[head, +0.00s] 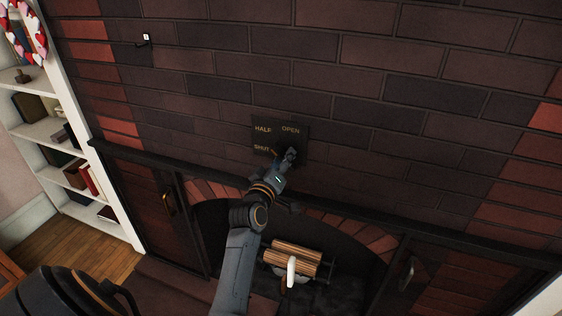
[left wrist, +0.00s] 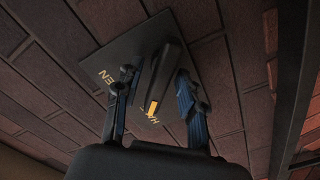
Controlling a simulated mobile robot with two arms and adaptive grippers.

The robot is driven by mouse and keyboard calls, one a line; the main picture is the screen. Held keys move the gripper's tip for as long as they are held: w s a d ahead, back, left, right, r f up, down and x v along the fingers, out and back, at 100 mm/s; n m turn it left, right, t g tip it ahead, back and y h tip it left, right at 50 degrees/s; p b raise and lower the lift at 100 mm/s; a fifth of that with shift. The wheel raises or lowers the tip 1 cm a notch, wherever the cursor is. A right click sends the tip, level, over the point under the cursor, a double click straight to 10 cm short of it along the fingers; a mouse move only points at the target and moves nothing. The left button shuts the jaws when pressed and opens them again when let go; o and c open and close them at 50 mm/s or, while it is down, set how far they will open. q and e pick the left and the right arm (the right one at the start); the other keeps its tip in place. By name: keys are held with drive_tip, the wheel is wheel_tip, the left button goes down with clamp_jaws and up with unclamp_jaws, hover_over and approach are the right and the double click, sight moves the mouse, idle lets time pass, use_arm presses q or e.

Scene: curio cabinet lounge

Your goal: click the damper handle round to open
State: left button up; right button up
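The damper plate (head: 302,131) is a dark square on the brick wall above the fireplace, lettered HALF, OPEN and SHUT. My left gripper (head: 285,155) is at the plate and hides most of the handle in the head view. In the left wrist view, the dark handle (left wrist: 168,72) with its yellow tip lies between the two fingers of my left gripper (left wrist: 156,85). The fingers are apart, one on each side of the handle, with a gap visible on the left. The yellow tip is beside the partly hidden HALF lettering. My right gripper is not in view.
The black mantel edge (head: 340,221) runs below the plate, with the arched firebox and a stack of logs (head: 296,255) under it. A small hook (head: 143,41) is on the wall at upper left. A white bookshelf (head: 48,128) stands at the left.

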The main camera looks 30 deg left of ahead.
use_arm(q)
drive_tip(key=shift+c, duration=0.6)
clamp_jaws()
drive_tip(key=shift+r, duration=0.1)
drive_tip(key=m+p, duration=0.1)
drive_tip(key=m, duration=0.1)
drive_tip(key=m+p, duration=0.1)
drive_tip(key=m, duration=0.1)
drive_tip(key=shift+d+r+p, duration=0.15)
drive_tip(key=shift+r+p, duration=0.05)
drive_tip(key=shift+p, duration=0.1)
drive_tip(key=shift+w+d+m+p, duration=0.15)
drive_tip(key=shift+m+p, duration=0.9)
drive_tip(key=shift+m, duration=1.55)
